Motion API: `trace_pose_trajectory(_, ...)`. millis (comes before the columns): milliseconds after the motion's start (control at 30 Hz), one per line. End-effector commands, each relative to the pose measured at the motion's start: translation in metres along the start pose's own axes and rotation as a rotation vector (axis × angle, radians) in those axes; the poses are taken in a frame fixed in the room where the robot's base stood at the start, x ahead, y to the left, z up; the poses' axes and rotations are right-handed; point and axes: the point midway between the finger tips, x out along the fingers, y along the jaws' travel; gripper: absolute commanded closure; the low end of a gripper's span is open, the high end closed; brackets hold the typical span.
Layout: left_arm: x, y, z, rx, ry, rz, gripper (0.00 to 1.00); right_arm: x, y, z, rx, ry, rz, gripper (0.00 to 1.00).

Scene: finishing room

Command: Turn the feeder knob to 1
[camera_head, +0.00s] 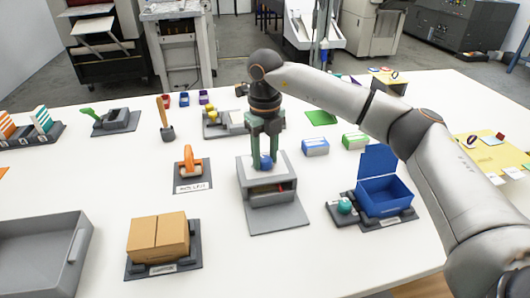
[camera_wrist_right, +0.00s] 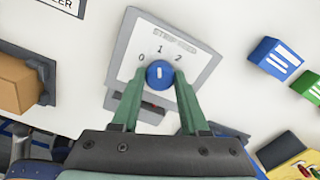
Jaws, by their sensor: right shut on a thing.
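The feeder (camera_head: 275,213) is a grey box with a pale sloped top and an open slot in front, standing near the middle of the white table. Its blue round knob (camera_head: 265,161) sits on the top plate. In the right wrist view the knob (camera_wrist_right: 160,75) lies between the printed 0, 1 and 2, and its white mark stands about upright, towards the 1. My right gripper (camera_wrist_right: 158,80) is shut on the knob from above, one green finger on each side; it also shows in the head view (camera_head: 264,155). My left gripper is not in view.
An orange handle (camera_head: 188,160) on a dark base and a cardboard box (camera_head: 158,236) stand left of the feeder. An open blue box (camera_head: 385,195) stands to the right, with blue (camera_head: 316,147) and green (camera_head: 355,141) blocks behind. A grey tray (camera_head: 75,247) is at front left.

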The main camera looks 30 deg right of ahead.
Motion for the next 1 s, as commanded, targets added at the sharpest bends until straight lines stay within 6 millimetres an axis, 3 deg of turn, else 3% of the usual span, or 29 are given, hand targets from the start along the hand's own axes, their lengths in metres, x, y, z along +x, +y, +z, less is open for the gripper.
trace_pose_trajectory(633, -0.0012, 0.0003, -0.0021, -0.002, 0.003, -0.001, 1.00, -0.0009, 0.0001, 0.0009, 0.053, -0.004, 0.000, 1.00)
trace_pose_trajectory(667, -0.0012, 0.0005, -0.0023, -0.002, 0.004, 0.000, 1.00, -0.0009, 0.0001, 0.0009, 0.053, -0.004, 0.000, 0.54)
trace_pose_trajectory(900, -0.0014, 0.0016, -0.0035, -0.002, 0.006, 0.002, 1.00, -0.0005, 0.0001, 0.0005, 0.053, -0.003, 0.000, 0.27)
trace_pose_trajectory(1000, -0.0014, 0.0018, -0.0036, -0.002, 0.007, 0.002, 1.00, -0.0004, 0.0001, 0.0004, 0.053, -0.002, 0.000, 0.26)
